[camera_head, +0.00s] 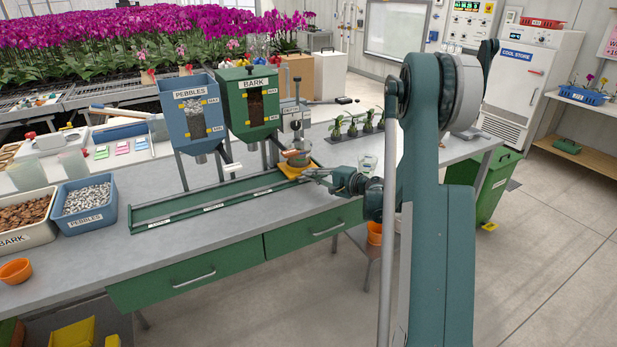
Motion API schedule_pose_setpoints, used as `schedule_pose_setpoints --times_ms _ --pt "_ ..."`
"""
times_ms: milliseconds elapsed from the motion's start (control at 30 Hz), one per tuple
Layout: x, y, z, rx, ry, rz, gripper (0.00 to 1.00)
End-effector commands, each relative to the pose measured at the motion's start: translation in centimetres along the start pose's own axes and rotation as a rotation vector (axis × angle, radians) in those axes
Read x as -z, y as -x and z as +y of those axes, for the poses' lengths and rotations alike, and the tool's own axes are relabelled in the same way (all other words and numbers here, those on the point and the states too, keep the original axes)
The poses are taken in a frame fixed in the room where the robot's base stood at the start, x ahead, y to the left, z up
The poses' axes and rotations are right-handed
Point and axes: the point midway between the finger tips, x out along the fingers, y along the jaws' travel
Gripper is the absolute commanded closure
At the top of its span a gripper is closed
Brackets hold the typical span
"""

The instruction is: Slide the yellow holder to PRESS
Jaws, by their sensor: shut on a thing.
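The yellow holder (288,170) sits at the right end of the green rail (222,203), in front of the press (296,118). A pot (295,157) stands on the holder, below the press. My gripper (309,174) is at the holder's right front side and is shut on it; the fingertips are small and partly hard to make out. Several white labels run along the rail's front edge, too small to read.
The blue PEBBLES hopper (180,103) and green BARK hopper (232,115) stand over the rail to the left. Bins of bark (24,213) and pebbles (88,203) are at the bench's left. Small seedlings (352,127) stand behind my gripper. The bench front is clear.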

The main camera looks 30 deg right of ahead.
Motion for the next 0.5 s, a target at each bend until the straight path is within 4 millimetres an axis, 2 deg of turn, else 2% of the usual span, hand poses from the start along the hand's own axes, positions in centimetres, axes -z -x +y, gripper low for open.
schedule_pose_setpoints --times_ms 167,200,300,500 --pt "0.51 0.24 0.02 0.0 0.0 0.009 1.0" --pt "0.54 0.25 0.01 0.0 0.0 0.009 0.89" --pt "0.49 0.22 0.01 0.001 0.0 0.009 0.77" --pt "0.37 0.15 0.0 0.0 0.0 0.007 0.77"
